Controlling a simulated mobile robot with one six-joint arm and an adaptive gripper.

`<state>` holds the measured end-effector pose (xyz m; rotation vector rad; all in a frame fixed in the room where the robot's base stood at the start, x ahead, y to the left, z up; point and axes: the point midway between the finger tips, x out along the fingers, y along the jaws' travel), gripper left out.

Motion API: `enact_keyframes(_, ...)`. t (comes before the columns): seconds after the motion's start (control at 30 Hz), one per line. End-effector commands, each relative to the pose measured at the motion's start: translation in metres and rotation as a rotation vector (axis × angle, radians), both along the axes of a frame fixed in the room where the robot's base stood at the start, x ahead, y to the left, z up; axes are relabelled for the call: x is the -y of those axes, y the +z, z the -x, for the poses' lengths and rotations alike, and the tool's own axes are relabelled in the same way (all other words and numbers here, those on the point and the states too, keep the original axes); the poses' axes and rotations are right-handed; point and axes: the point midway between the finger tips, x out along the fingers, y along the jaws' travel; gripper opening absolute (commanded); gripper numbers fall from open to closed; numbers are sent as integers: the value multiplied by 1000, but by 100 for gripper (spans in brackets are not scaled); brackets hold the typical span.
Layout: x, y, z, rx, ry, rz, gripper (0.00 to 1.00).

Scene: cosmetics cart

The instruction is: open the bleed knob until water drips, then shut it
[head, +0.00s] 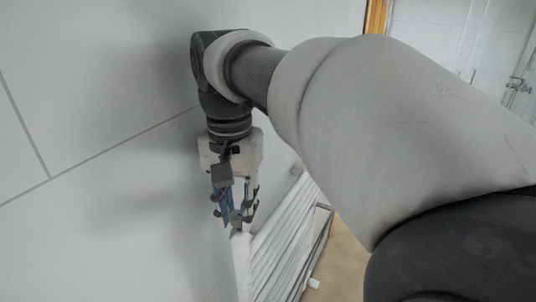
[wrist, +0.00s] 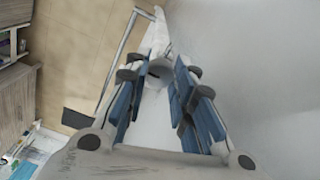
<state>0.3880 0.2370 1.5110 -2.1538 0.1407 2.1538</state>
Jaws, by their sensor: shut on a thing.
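My gripper (head: 237,212) points down at the top end of the white radiator (head: 242,262), close to the tiled wall. In the wrist view my gripper (wrist: 157,78) has its blue-padded fingers on either side of a small grey rounded knob (wrist: 158,70). It is shut on this knob, whose sides are partly hidden by the fingertips. The radiator (wrist: 151,118) also shows as a white strip below and beyond the fingers. No water drops can be made out in either view.
The white tiled wall (head: 90,130) is close beside my gripper. A grey rail (wrist: 116,55) runs along the radiator's front. Beyond it lies open tan floor (wrist: 80,50). Wooden shelving (wrist: 14,95) with small items stands at the left of the wrist view.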

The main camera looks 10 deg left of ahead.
Motion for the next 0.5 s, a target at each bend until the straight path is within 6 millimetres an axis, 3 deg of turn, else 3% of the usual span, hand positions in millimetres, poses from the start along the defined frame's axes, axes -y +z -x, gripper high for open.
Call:
enact_keyframes(0.17, 0, 0, 0, 0, 0, 1, 0)
enact_keyframes(0.5, 0, 1, 0, 0, 53, 1, 0)
